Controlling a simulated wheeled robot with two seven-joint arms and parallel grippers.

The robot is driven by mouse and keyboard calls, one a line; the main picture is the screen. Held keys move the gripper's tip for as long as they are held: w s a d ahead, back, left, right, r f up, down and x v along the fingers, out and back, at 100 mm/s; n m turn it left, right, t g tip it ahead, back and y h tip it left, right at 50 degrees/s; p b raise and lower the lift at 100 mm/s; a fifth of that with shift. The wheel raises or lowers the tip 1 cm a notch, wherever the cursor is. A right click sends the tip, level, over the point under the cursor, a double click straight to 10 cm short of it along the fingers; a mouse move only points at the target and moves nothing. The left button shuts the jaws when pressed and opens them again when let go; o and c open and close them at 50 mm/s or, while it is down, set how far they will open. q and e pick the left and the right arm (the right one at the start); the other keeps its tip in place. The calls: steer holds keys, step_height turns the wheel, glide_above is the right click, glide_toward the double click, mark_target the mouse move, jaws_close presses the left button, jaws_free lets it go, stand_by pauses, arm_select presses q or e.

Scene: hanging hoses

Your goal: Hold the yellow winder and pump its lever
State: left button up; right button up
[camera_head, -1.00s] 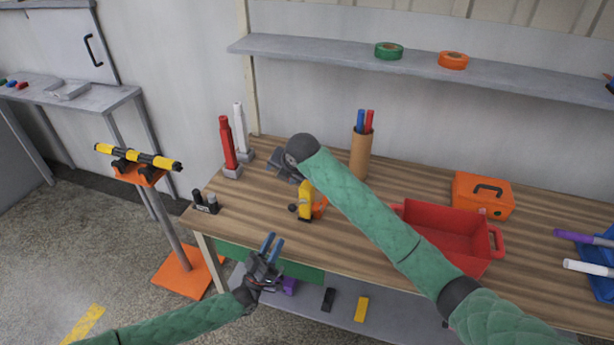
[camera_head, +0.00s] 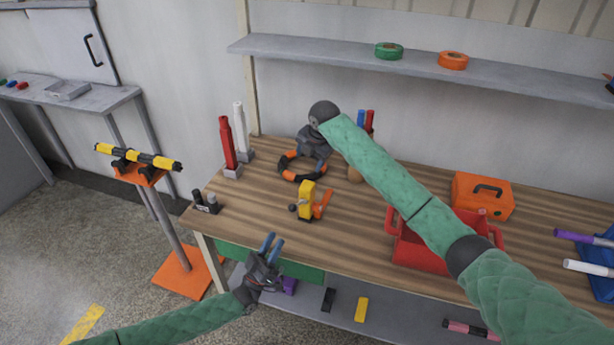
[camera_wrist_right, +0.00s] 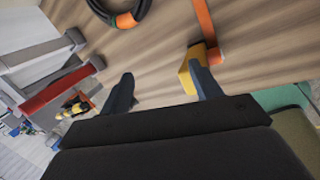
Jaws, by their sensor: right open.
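The yellow winder (camera_head: 306,201) stands on the workbench near its front edge. Its orange lever (camera_head: 323,203) sticks out to the right. My right gripper (camera_head: 312,148) is above the bench, behind the winder and apart from it. Its fingers are open and empty in the wrist view (camera_wrist_right: 164,86). There the winder (camera_wrist_right: 186,78) shows partly behind the right-hand finger, with the orange lever (camera_wrist_right: 205,25) beyond. My left gripper (camera_head: 272,244) is in front of the bench edge, below and left of the winder, with its fingers parted and empty.
A black coil with orange bands (camera_head: 288,172) lies behind the winder. A red tool (camera_head: 226,145) and a white one (camera_head: 240,130) stand at left. A red bin (camera_head: 410,255) and orange case (camera_head: 483,196) are at right. Bare wood surrounds the winder.

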mark_target(307, 194)
steer(key=s+n, duration=0.1)
steer(key=s+f+g+h, duration=0.1)
steer(key=s+a+f+n+g, duration=0.1)
steer(key=shift+s+f+n+h, duration=0.25)
steer(key=shift+s+n+h, duration=0.05)
steer(key=shift+s+h, duration=0.1)
steer(key=shift+s+d+f+n+g+h, duration=0.1)
steer(key=shift+s+f+n+g+h, duration=0.2)
steer(key=shift+s+f+g, duration=0.2)
steer(key=shift+f, duration=3.75)
steer(key=shift+c, duration=0.4)
